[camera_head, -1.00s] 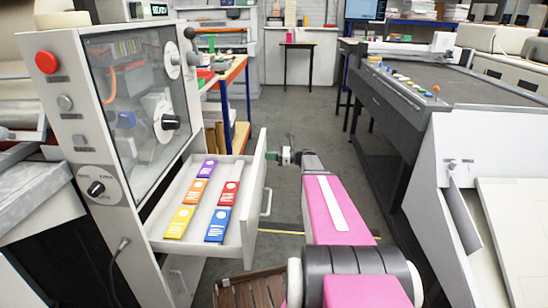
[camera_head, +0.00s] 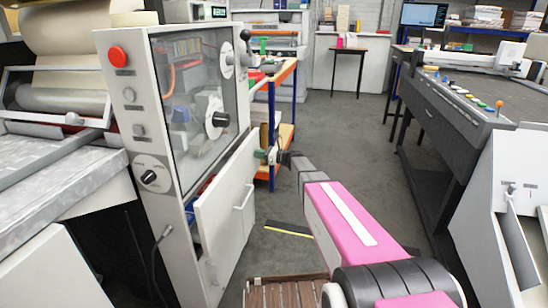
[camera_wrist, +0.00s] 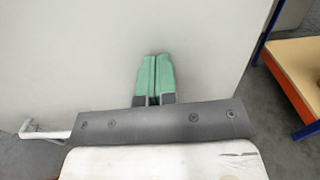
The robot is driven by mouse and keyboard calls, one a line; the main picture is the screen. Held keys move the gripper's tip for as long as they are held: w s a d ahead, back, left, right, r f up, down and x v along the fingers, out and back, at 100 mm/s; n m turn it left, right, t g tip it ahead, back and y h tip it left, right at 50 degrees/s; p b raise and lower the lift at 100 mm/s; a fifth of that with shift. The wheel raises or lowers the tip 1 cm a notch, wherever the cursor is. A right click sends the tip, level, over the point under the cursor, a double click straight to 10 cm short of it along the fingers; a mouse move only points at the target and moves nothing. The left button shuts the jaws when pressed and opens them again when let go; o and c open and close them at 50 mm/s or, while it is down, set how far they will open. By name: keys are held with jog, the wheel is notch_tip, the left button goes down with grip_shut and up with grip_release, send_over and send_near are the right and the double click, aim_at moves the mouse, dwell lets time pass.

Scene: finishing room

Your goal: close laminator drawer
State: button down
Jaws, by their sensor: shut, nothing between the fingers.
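The laminator (camera_head: 170,120) is a white cabinet with a clear window at left in the head view. Its drawer (camera_head: 226,220) shows a white front panel with a bar handle (camera_head: 243,197). My gripper (camera_head: 259,156) is at the panel's upper right end. In the wrist view its green fingers (camera_wrist: 153,66) are together and empty, against or very near the white panel (camera_wrist: 80,50); contact is unclear. The handle also shows there (camera_wrist: 42,131).
A blue-legged bench with wooden shelves (camera_head: 283,130) stands just beyond the drawer. A long dark machine table (camera_head: 450,120) runs along the right. A brown slatted wooden item (camera_head: 285,291) is low in front. Grey floor (camera_head: 330,130) is clear between.

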jog(key=x, duration=0.5)
jog(key=shift+w+a, duration=0.2)
jog(key=shift+a, duration=0.15)
jog(key=shift+w+a, duration=0.1)
jog(key=shift+r, duration=0.1)
